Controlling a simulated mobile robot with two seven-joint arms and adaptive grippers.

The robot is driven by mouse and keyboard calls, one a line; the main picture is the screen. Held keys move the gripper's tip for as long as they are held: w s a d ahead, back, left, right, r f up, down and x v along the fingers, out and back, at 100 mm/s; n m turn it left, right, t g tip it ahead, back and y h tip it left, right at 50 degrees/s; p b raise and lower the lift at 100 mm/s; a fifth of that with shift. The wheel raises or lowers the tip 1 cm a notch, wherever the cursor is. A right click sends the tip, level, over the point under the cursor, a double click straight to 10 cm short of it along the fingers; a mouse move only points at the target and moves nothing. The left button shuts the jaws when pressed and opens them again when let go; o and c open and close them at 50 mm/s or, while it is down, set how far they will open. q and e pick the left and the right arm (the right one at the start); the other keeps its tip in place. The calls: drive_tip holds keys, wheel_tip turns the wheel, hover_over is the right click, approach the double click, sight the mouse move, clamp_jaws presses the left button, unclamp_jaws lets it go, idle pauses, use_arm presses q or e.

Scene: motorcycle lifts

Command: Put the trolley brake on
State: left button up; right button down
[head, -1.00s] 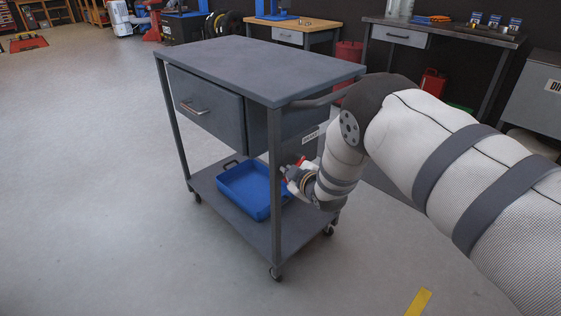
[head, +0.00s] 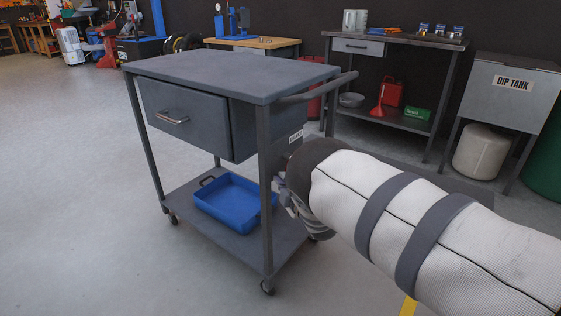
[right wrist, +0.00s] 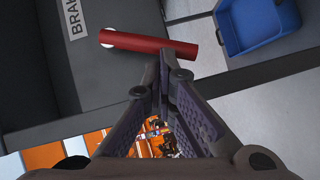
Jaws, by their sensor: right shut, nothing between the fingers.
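The grey trolley (head: 220,75) stands on castors with its drawer closed. A BRAKE label (head: 296,135) is on its side, partly visible; part of it also shows in the right wrist view (right wrist: 71,12). In that view a red bar-shaped brake lever (right wrist: 150,45) lies almost level in the picture, with a round white spot at its left end. My right gripper (right wrist: 168,60) is shut and empty, its fingertips at the lever's lower edge; I cannot tell whether they touch. In the head view the lever is hidden behind my right arm. My left gripper is not in view.
A blue tray (head: 235,200) sits on the trolley's lower shelf. The push handle (head: 325,88) sticks out at the right, above my arm. A workbench (head: 395,42) and a dip tank (head: 510,90) stand behind. The floor to the left is clear.

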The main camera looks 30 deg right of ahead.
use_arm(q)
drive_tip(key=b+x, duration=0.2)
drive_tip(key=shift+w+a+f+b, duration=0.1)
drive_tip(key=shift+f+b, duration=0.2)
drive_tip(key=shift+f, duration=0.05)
use_arm(e)
drive_tip(key=shift+w+d+f+n+t+h, duration=0.2)
drive_tip(key=shift+d+f+n+t+h, duration=0.1)
drive_tip(key=shift+d+f+n+t, duration=0.35)
use_arm(q)
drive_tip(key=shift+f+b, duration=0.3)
drive_tip(key=shift+b, duration=0.05)
use_arm(e)
drive_tip(key=shift+f, duration=0.15)
